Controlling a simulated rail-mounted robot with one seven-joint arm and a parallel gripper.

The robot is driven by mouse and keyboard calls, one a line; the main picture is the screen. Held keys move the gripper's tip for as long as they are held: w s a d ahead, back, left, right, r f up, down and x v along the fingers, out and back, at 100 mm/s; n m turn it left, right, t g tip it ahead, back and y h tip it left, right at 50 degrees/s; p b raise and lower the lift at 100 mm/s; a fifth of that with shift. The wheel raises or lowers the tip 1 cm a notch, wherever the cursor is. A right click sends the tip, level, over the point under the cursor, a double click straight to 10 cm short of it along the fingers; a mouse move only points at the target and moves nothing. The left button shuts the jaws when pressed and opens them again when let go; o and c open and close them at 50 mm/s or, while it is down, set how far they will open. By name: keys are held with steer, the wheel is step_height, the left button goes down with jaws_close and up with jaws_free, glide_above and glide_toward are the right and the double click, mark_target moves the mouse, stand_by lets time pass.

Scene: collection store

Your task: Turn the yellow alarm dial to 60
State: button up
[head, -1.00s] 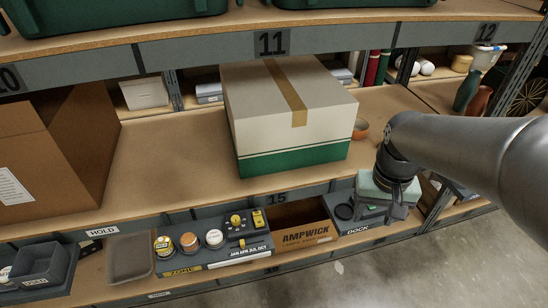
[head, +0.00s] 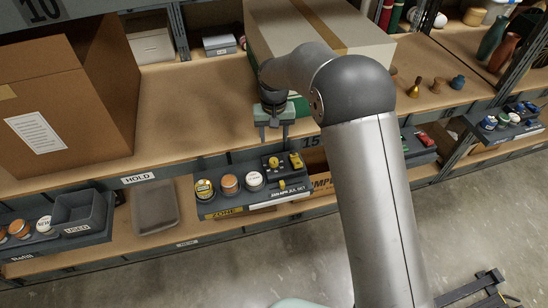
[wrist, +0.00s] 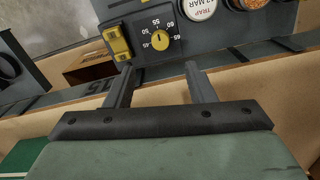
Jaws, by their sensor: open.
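The yellow alarm dial (wrist: 160,40) sits on a dark panel with a printed number scale around it. Its dark pointer mark is small, and I cannot tell its exact reading. In the head view the dial (head: 273,161) is on the grey block on the lower shelf, beside a yellow switch (head: 295,160); the switch also shows in the wrist view (wrist: 117,42). My gripper (head: 275,138) is open and empty, just above and behind the dial in the head view. In the wrist view my gripper (wrist: 160,66) has its fingers spread short of the dial, apparently not touching it.
Lidded jars (head: 229,184) stand on the same block, left of the dial. A cardboard AMPWICK box (head: 321,182) is right of it, partly behind my arm. The upper shelf edge (head: 200,170) runs close behind. A large white and green carton (head: 262,40) stands above.

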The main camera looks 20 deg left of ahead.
mark_target(274, 160)
step_height(274, 160, down, 11)
steer(key=shift+r, duration=0.1)
stand_by(0.3)
steer(key=c, duration=1)
